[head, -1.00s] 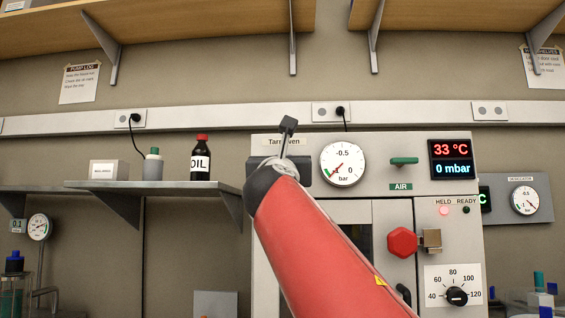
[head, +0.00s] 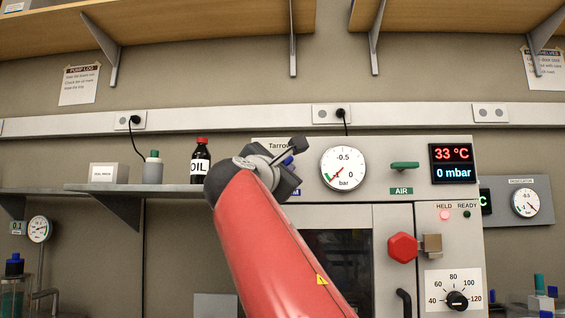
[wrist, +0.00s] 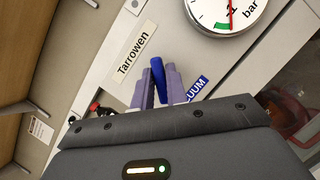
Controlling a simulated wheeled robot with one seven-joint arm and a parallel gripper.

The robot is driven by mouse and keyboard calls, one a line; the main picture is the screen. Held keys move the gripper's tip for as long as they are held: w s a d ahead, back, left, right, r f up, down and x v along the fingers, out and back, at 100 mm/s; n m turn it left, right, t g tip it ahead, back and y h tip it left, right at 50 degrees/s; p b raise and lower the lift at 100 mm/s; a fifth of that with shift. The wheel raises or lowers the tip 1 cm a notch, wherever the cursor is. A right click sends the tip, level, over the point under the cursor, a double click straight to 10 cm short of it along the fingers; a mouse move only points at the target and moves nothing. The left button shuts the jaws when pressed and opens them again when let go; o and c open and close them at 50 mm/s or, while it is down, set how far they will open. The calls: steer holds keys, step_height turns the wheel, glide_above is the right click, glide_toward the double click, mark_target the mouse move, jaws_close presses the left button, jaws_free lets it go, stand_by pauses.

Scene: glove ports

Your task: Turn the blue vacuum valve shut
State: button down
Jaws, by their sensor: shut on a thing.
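The blue vacuum valve (wrist: 158,78) shows in the wrist view as a slim handle between the two fingers of my gripper (wrist: 158,92). My gripper is shut on it. In the head view a small blue part of the valve (head: 288,161) shows beside my gripper, on the upper panel of the vacuum oven, left of the round gauge (head: 343,169). My wrist hides the rest of the valve there and most of its label.
A green air valve (head: 405,166) lies horizontal right of the gauge. The display (head: 452,163) reads 33 °C and 0 mbar. A red knob (head: 402,247) is on the oven's front. An oil bottle (head: 200,161) stands on the shelf left of my wrist.

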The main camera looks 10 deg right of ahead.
steer(key=m+g+p, duration=0.1)
steer(key=m+g, duration=0.1)
steer(key=m, duration=0.2)
steer(key=m+g+p, duration=0.1)
steer(key=m, duration=0.3)
steer(key=shift+m+g+p, duration=0.3)
steer(key=shift+m+g, duration=0.1)
steer(key=c, duration=1.5)
jaws_free()
steer(key=shift+o, duration=0.2)
steer(key=shift+a, duration=0.1)
steer(key=b+v, duration=0.2)
steer(key=v, duration=0.5)
steer(key=shift+s+a, duration=0.25)
steer(key=shift+f, duration=0.1)
